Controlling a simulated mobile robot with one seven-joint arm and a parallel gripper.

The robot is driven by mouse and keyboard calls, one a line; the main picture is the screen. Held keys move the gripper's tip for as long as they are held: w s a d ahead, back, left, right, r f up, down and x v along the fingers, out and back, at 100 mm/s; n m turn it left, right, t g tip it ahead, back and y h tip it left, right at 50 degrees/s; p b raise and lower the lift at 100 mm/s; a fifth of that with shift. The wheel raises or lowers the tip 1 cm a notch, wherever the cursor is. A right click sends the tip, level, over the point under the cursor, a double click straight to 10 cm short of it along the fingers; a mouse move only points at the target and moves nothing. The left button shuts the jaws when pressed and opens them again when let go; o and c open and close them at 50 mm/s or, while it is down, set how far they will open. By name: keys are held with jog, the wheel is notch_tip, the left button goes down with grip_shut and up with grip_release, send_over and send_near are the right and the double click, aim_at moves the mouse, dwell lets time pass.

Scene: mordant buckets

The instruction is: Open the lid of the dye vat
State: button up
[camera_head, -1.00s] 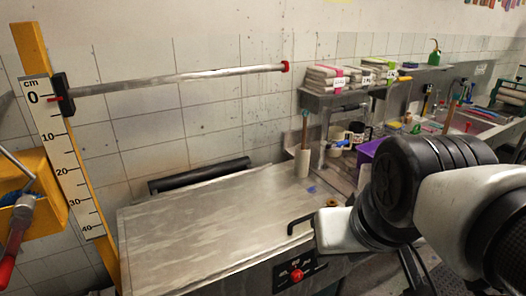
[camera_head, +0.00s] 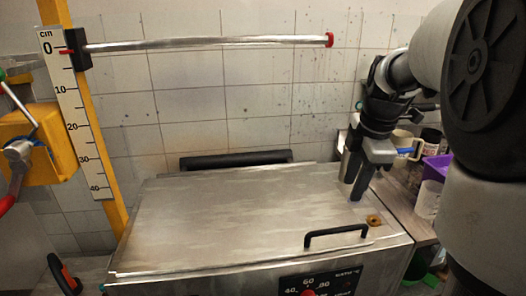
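The dye vat is a steel box with a flat, shut metal lid (camera_head: 230,215). A black bar handle (camera_head: 335,233) stands on the lid's front right part. My gripper (camera_head: 352,190) points down over the lid's back right corner, behind and a little right of the handle and apart from it. Its two dark fingertips look separated, with nothing seen between them. The vat's front panel (camera_head: 320,283) has a red knob and temperature marks, partly cut off by the frame's bottom edge.
A yellow post with a cm scale (camera_head: 75,110) stands left of the vat, with a horizontal metal rod (camera_head: 200,43) reaching right above the lid. A small brass ring (camera_head: 374,220) sits at the lid's right side. Mugs (camera_head: 402,143) and a purple container (camera_head: 436,168) stand at right.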

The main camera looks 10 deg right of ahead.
aim_at(338, 229)
jog(key=shift+n, duration=0.8)
jog(key=x, duration=0.6)
jog(key=d+b+x, duration=0.1)
jog(key=x, duration=0.5)
jog(key=w+x, duration=0.1)
jog(key=x, duration=0.6)
jog(key=shift+d+r+b, duration=0.15)
jog(key=shift+d+b, duration=0.1)
jog(key=shift+b, duration=0.1)
grip_shut()
